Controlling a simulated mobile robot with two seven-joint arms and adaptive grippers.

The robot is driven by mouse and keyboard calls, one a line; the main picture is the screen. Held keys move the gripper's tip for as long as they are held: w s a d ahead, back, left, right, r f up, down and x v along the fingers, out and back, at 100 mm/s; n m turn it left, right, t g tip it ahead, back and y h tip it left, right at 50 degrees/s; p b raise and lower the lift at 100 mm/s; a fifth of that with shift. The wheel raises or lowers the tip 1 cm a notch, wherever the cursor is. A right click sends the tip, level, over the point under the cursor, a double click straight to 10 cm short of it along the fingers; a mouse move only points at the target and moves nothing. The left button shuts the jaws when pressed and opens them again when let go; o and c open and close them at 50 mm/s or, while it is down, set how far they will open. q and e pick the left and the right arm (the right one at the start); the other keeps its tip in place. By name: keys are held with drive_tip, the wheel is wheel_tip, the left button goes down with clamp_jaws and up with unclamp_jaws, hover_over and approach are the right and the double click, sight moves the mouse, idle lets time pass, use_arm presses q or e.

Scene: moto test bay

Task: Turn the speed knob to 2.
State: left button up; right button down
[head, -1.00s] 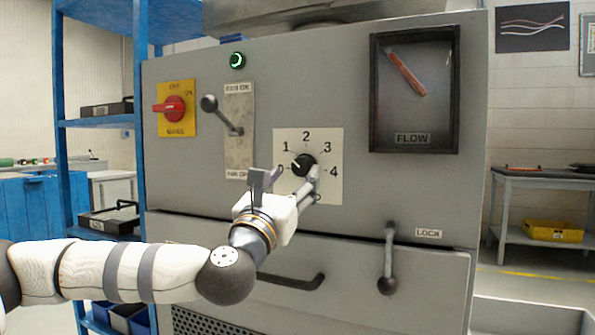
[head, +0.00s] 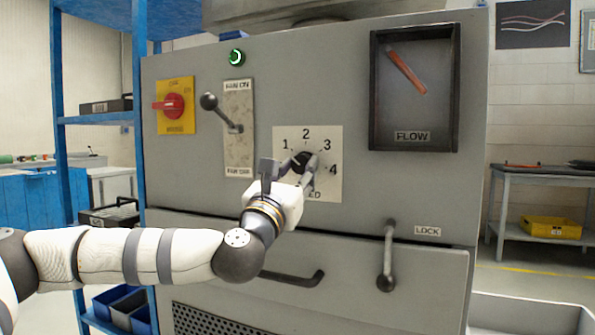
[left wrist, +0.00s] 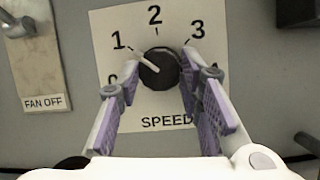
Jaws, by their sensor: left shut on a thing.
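The speed knob (head: 301,159) is a round black dial on a white plate (head: 332,143) marked with numbers and SPEED. In the left wrist view the knob (left wrist: 160,68) has a white pointer aimed up and left, at about the 1. My left gripper (head: 291,164) is at the knob, with one finger on each side. It is shut on the knob. In the left wrist view its purple-padded fingers (left wrist: 158,78) reach up from below, and the right finger overlaps the knob's right edge. The 0 is partly hidden by the left finger. My right gripper is not in view.
A fan lever (head: 222,113) and a red switch (head: 173,105) are left of the plate. A flow gauge (head: 414,88) is at upper right. A lock lever (head: 388,255) and a drawer handle (head: 293,279) stick out below. A blue shelf (head: 141,180) stands at left.

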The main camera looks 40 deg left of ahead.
use_arm(q)
drive_tip(key=shift+m, duration=0.3)
drive_tip(key=m+h, duration=0.2)
drive_tip(key=m, duration=0.1)
drive_tip(key=shift+a+r, duration=0.1)
drive_tip(key=shift+a, duration=0.05)
drive_tip(key=m+h, duration=0.1)
drive_tip(key=m, duration=0.1)
drive_tip(key=m+p, duration=0.1)
drive_tip(key=m, duration=0.1)
drive_tip(key=shift+s+a+r+t+h, duration=0.1)
drive_tip(key=shift+t+h, duration=0.2)
drive_tip(key=shift+h, duration=0.1)
drive_tip(key=m+h+p, duration=0.2)
drive_tip(key=m, duration=0.1)
drive_tip(key=shift+a+m, duration=0.1)
drive_tip(key=shift+m, duration=0.3)
drive_tip(key=shift+m+g+h+p, duration=0.5)
drive_tip(key=shift+m+h, duration=0.1)
drive_tip(key=shift+m, duration=0.4)
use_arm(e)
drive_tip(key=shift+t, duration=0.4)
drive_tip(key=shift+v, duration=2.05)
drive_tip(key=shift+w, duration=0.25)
use_arm(q)
drive_tip(key=o, duration=1.2)
drive_tip(key=shift+c, duration=0.2)
